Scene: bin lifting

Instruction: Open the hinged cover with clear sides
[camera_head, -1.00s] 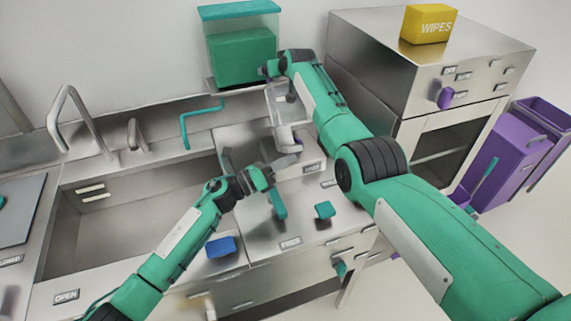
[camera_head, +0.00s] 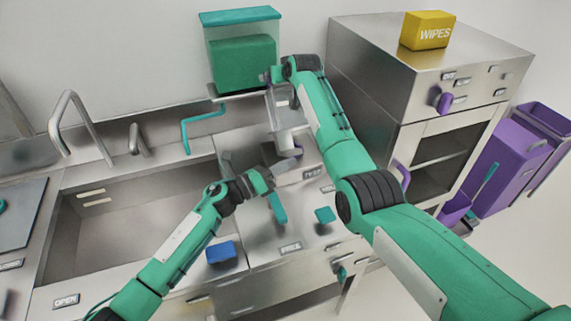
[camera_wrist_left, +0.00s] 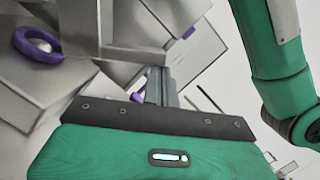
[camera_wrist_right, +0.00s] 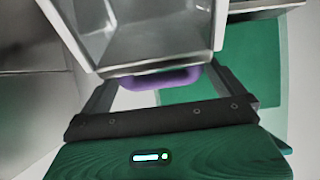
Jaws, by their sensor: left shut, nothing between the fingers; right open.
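The clear-sided cover (camera_head: 282,112), with a pale metal frame, stands at the back of the counter, partly behind my right arm. It fills the top of the right wrist view (camera_wrist_right: 150,35), with a purple handle (camera_wrist_right: 162,79) at its near edge. My right gripper (camera_wrist_right: 168,78) is open, with its fingers on either side of this handle; I cannot tell if they touch it. In the head view, my right gripper (camera_head: 268,78) is mostly hidden by its wrist. My left gripper (camera_head: 288,164) is shut and empty over the counter, below the cover. Its closed fingers also show in the left wrist view (camera_wrist_left: 160,85).
A teal-lidded clear container (camera_head: 240,50) stands on a shelf beside my right wrist. A sink (camera_head: 140,205) lies left. A steel cabinet (camera_head: 430,75) with yellow wipes (camera_head: 427,30) stands right. A blue block (camera_head: 221,251) lies near the counter's front.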

